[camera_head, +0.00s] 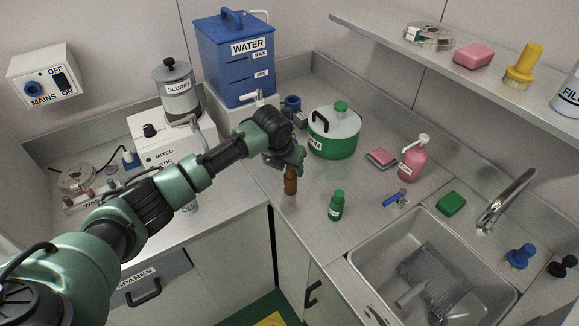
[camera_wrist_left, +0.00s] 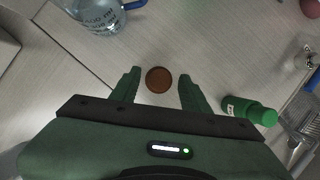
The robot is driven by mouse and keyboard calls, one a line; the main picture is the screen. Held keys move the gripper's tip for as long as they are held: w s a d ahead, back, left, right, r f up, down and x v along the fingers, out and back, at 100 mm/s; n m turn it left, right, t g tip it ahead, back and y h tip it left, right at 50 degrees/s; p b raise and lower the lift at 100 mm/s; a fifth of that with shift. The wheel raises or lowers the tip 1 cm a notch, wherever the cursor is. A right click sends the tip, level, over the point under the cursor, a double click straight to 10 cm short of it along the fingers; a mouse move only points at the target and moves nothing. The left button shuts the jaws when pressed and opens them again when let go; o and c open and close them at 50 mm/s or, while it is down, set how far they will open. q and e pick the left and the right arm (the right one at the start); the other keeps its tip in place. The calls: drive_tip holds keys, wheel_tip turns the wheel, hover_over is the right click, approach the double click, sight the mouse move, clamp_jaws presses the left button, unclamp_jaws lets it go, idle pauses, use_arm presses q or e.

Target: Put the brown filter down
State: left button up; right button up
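The brown filter (camera_head: 290,182) is a small reddish-brown cylinder. In the head view it stands upright at the counter, just below my left gripper (camera_head: 289,161). In the left wrist view the filter (camera_wrist_left: 159,80) shows as a round brown end between the two green fingers of my left gripper (camera_wrist_left: 159,73). A strip of counter shows on each side of it, so the fingers are open and apart from it. The upper part of the filter is partly hidden by the gripper in the head view. My right gripper is in neither view.
A green bottle (camera_head: 337,205) stands close by on the right. A green pot (camera_head: 334,140) stands behind, and the sink (camera_head: 420,270) lies to the right. The counter's front edge is near. A clear jug with a blue handle (camera_wrist_left: 97,14) shows in the wrist view.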

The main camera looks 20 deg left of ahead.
use_arm(q)
drive_tip(key=shift+r, duration=0.1)
drive_tip(key=shift+r, duration=0.35)
drive_tip(key=b+v, duration=0.1)
drive_tip(key=v, duration=1)
drive_tip(key=shift+s+r, duration=0.2)
drive_tip(key=shift+s, duration=0.05)
